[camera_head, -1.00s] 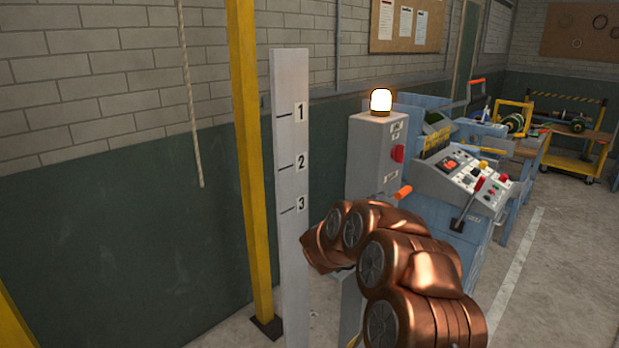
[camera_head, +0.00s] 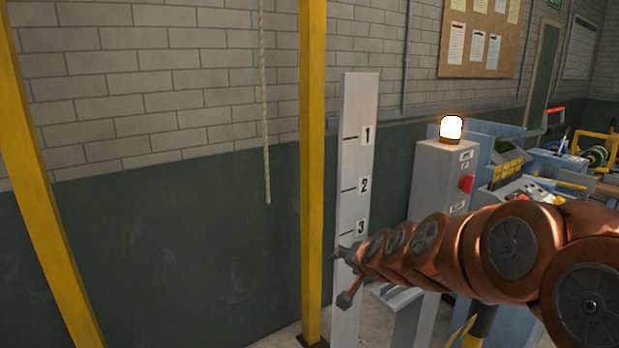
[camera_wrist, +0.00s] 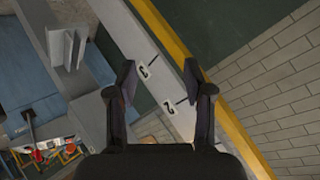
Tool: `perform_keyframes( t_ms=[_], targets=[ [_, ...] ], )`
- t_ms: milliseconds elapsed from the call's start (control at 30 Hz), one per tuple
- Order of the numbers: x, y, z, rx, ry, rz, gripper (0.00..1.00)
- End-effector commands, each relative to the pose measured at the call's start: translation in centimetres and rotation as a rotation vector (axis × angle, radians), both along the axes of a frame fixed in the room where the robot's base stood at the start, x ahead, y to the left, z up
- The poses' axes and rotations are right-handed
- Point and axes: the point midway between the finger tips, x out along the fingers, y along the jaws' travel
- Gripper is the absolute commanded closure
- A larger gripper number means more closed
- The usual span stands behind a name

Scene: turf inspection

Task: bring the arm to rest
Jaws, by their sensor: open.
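My copper-coloured arm reaches from the right edge across the lower right of the head view. My gripper (camera_head: 345,272) is at its left end, in front of the grey numbered board (camera_head: 355,150), a little below the mark 3. In the wrist view my gripper (camera_wrist: 160,82) shows two dark fingers spread apart with nothing between them. The numbered board (camera_wrist: 150,40) runs diagonally behind the fingers there. I cannot tell how far the fingertips are from the board.
A yellow post (camera_head: 313,180) stands just left of the board, and another yellow beam (camera_head: 45,200) slants at the far left. A rope (camera_head: 265,120) hangs before the wall. A grey cabinet (camera_head: 425,180) with a lit lamp (camera_head: 451,128) and red knob (camera_head: 466,184) stands behind my arm.

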Motion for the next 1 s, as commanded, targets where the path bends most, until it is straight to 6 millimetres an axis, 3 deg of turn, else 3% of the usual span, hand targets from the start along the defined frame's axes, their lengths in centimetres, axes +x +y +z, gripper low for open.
perform_keyframes(
  t_ms=[100,267,500,700,833,1000],
  targets=[
    [-5.9,0.8,-1.4,-0.068,0.119,0.125,0.48],
    [-14.3,0.2,-3.8,-0.174,0.299,0.267,0.48],
    [-28.0,-3.7,-7.0,-0.328,0.612,0.409,0.48],
    [-37.4,-7.5,-8.1,-0.413,0.844,0.457,0.48],
    [-40.9,-8.7,-8.2,-0.438,0.935,0.467,0.48],
    [-42.1,-9.3,-8.1,-0.448,0.965,0.469,0.48]
  ],
)
